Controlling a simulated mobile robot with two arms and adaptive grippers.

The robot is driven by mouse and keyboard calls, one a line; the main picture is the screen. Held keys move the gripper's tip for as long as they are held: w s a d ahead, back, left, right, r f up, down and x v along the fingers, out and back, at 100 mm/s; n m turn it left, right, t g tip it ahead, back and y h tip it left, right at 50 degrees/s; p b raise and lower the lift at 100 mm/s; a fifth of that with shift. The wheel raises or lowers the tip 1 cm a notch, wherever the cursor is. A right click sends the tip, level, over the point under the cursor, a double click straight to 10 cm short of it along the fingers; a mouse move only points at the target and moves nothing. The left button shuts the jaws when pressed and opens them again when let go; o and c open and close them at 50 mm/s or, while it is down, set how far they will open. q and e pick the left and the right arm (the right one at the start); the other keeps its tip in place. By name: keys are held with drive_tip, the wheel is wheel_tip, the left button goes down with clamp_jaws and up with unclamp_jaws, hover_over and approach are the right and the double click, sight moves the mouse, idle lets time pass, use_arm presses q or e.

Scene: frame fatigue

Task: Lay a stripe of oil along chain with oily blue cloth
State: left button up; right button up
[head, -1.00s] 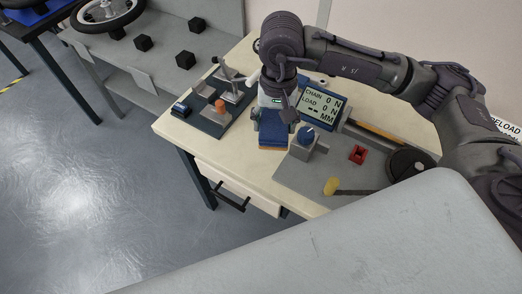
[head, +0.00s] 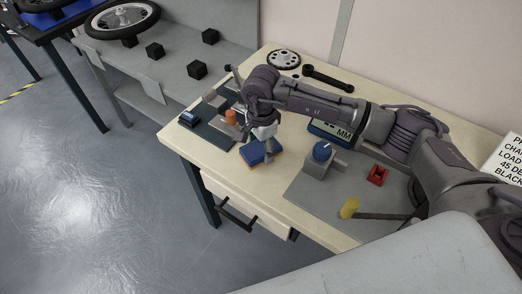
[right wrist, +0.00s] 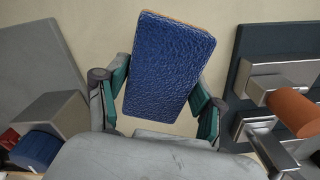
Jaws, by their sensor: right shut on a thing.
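My right gripper (head: 262,140) is shut on the blue cloth (head: 255,153), a flat blue pad with a tan-orange edge, over the bench right of the dark fixture. In the right wrist view the cloth (right wrist: 168,62) stands between the two teal-padded fingers (right wrist: 160,105), tilted slightly. I cannot tell whether its lower edge touches the bench. The dark fixture base (head: 212,131) carries an orange cylinder (head: 231,117) and metal posts; they also show at the right in the wrist view. I cannot make out a chain for certain. My left gripper is not in view.
A grey mat (head: 300,195) bears a block with a blue knob (head: 322,151), a red part (head: 377,175) and a yellow-handled tool (head: 349,208). My arm partly covers the display (head: 330,130). A chainring (head: 284,60) and a dark bar (head: 328,78) lie behind.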

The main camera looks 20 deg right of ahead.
sight(261, 147)
drive_tip(key=shift+f, duration=1.3)
drive_tip(key=o, duration=1)
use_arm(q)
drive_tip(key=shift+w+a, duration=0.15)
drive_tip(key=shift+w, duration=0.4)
use_arm(e)
drive_tip(key=shift+r, duration=0.1)
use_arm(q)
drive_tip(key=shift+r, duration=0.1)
use_arm(e)
drive_tip(key=shift+r, duration=0.5)
use_arm(q)
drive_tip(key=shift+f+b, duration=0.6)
drive_tip(key=shift+b, duration=0.1)
use_arm(e)
wheel_tip(261, 147, up, 11)
drive_tip(key=shift+r, duration=0.15)
